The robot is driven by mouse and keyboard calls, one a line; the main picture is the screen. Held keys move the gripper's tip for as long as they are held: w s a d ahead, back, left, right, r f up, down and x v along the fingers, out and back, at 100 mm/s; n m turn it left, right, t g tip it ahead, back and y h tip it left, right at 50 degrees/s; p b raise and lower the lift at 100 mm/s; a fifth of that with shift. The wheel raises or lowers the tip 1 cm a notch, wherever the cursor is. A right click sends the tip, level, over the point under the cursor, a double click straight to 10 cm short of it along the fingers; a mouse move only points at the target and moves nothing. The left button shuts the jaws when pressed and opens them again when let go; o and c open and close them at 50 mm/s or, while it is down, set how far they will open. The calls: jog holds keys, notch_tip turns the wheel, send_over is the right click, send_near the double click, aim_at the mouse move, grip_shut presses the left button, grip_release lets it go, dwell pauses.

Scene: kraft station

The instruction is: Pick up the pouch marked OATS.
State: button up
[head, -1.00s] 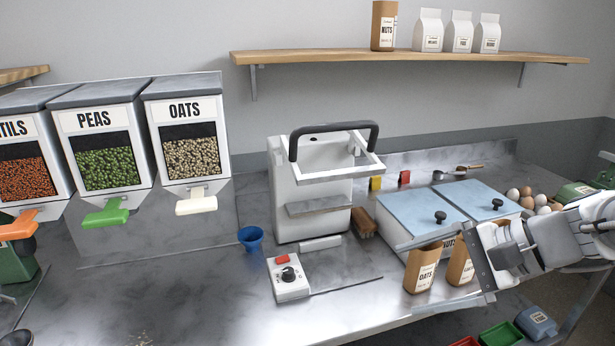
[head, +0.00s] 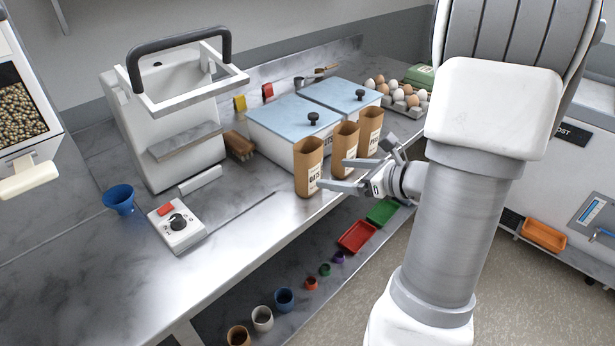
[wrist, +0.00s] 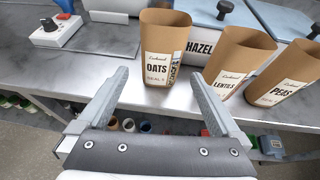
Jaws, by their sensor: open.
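The brown paper pouch marked OATS (head: 308,168) stands upright and open-topped near the front edge of the steel counter. In the wrist view the OATS pouch (wrist: 160,48) is ahead of my gripper (wrist: 160,82), roughly between the lines of its two fingers and beyond their tips. My gripper, also in the head view (head: 348,173), is open and empty, in front of the pouches at the counter's edge. The LENTILS pouch (wrist: 234,62) and the PEAS pouch (wrist: 284,78) stand to the right of OATS.
A white bin with blue lids (head: 295,112) stands just behind the pouches. A dial box (head: 178,226) and blue cup (head: 119,199) are to the left. Red (head: 357,236) and green trays sit on the lower shelf.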

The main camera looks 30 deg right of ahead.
aim_at(317, 171)
jog(key=x, duration=0.4)
jog(key=shift+w+a+f, duration=0.1)
jog(key=shift+w+a, duration=0.05)
jog(key=shift+w, duration=0.25)
jog(key=shift+b+x, duration=0.5)
jog(key=shift+x, duration=2.15)
jog(key=shift+f, duration=0.15)
jog(key=c, duration=1.2)
